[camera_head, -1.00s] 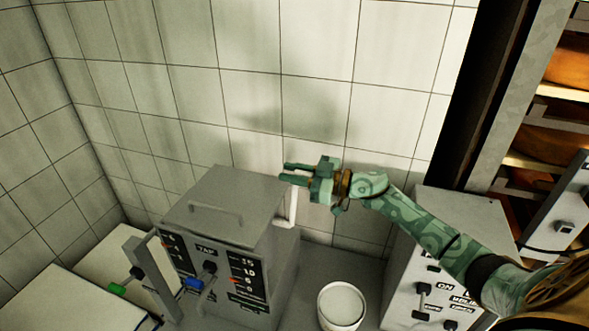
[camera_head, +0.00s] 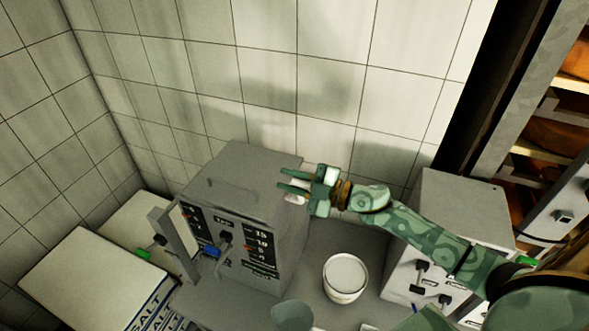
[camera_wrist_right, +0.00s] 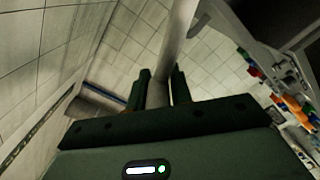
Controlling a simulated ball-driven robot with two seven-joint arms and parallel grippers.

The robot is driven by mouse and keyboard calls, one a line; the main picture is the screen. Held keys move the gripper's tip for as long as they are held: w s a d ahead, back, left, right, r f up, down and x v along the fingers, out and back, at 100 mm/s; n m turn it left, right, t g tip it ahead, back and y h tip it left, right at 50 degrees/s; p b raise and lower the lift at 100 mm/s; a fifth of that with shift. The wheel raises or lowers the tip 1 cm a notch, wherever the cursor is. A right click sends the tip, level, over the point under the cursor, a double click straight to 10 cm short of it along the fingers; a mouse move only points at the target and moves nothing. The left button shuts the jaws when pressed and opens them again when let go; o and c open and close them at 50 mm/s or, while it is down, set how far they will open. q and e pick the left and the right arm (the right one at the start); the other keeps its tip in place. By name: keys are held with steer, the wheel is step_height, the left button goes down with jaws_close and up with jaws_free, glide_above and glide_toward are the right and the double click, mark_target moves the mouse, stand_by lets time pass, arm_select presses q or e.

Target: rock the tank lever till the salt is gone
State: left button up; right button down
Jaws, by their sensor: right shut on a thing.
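The grey tank (camera_head: 262,173) stands against the tiled wall, with a scale and a tap on its front. Its pale lever (camera_head: 294,198) is at the tank's right side, mostly hidden by my gripper in the head view. My green right gripper (camera_head: 285,188) is shut on the lever. In the right wrist view the lever (camera_wrist_right: 178,35) runs as a grey bar between the two fingers (camera_wrist_right: 161,85). Salt inside the tank cannot be seen. My left gripper is not in view.
A white bucket (camera_head: 345,277) stands on the grey bench right of the tank. A grey control box (camera_head: 455,205) with switches is farther right. Salt bags (camera_head: 85,275) lie at the lower left. Shelves with cheese wheels (camera_head: 553,140) are at the far right.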

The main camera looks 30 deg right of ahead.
steer(key=shift+s+a+f, duration=0.25)
steer(key=shift+s+a, duration=0.05)
steer(key=shift+f, duration=0.1)
steer(key=c, duration=1.3)
jaws_free()
steer(key=b+v, duration=0.2)
steer(key=v, duration=1.4)
steer(key=shift+d, duration=0.2)
steer(key=shift+s, duration=0.1)
